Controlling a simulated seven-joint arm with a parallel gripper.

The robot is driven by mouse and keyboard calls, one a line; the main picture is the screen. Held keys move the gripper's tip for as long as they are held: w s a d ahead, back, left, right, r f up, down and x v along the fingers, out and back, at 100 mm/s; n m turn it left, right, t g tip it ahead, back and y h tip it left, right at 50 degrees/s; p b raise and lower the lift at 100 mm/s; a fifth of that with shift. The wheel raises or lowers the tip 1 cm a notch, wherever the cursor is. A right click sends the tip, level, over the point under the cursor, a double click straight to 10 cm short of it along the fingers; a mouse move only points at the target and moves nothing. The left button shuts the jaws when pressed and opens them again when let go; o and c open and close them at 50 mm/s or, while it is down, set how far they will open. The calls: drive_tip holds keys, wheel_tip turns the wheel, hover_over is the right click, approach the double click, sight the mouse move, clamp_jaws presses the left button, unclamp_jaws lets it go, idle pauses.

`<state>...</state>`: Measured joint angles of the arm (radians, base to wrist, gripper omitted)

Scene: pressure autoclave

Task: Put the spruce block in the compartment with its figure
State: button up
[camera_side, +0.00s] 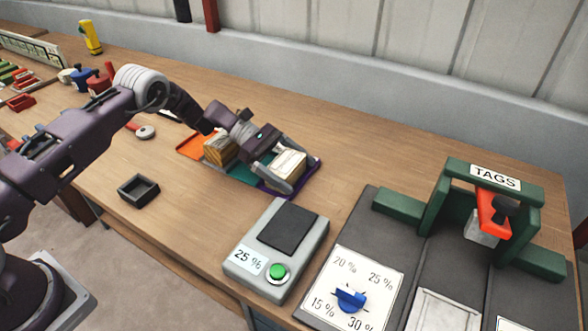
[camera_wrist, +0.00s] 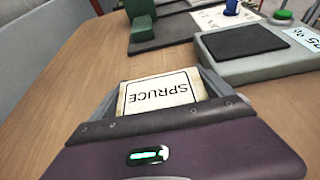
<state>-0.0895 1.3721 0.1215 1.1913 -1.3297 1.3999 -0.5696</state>
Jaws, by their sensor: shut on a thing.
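The pale spruce block (camera_side: 288,163) is held in my gripper (camera_side: 281,172), which is shut on it. In the wrist view, the block's white label (camera_wrist: 160,94) reads SPRUCE upside down, between the grey fingers. In the side view, block and gripper are over the purple end of a tray with orange (camera_side: 190,146), teal (camera_side: 240,172) and purple (camera_side: 314,168) sections; I cannot tell how high. A brown wood block (camera_side: 220,148) stands at the orange end. Any figures on the tray are not readable. A grey meter (camera_side: 240,285) shows 25 %.
The meter has a black pad (camera_side: 288,229) and green button (camera_side: 278,272). A panel (camera_side: 375,275) lists percentages around a blue knob (camera_side: 350,298). A green TAGS stand (camera_side: 437,205) with a red handle is at right. An empty dark box (camera_side: 139,190) sits front left. Table behind the tray is clear.

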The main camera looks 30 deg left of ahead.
drive_tip(key=o, duration=1.4)
drive_tip(key=shift+f, duration=0.1)
